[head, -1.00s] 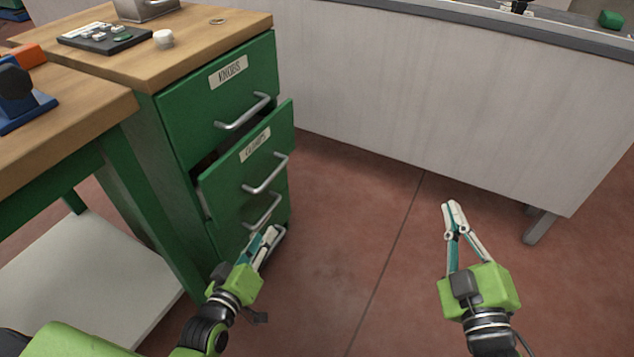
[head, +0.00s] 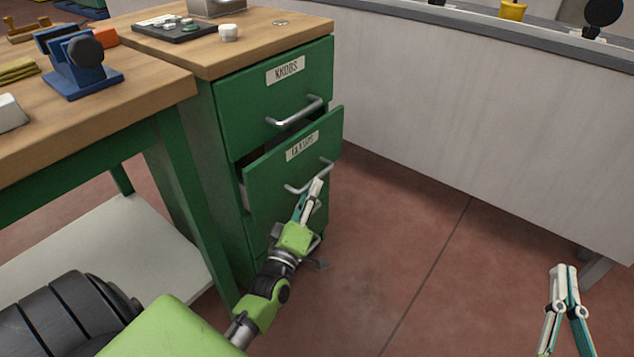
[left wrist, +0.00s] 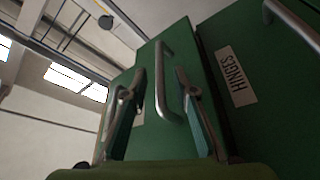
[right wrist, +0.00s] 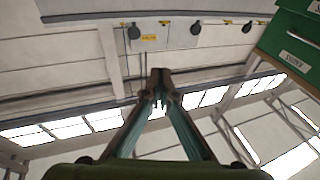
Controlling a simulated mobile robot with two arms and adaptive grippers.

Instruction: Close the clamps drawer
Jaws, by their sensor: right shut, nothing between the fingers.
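The clamps drawer (head: 262,185) is the second drawer of the green cabinet. It stands partly pulled out, with a dark gap above its front and a metal handle (head: 297,189) across it. My left gripper (head: 316,186) is at this handle in the head view. In the left wrist view my left gripper (left wrist: 160,78) has its fingers apart, and the handle (left wrist: 162,90) shows between them; I cannot tell whether they touch it. My right gripper (head: 564,270) is shut and empty over the floor at the right; it also shows in the right wrist view (right wrist: 160,78).
The knobs drawer (head: 240,110) above looks shut. The hinges drawer, with its label (left wrist: 237,77), is below the clamps drawer. A wooden workbench (head: 95,110) stands at the left. A pale counter (head: 480,110) is behind; the floor (head: 400,240) between is clear.

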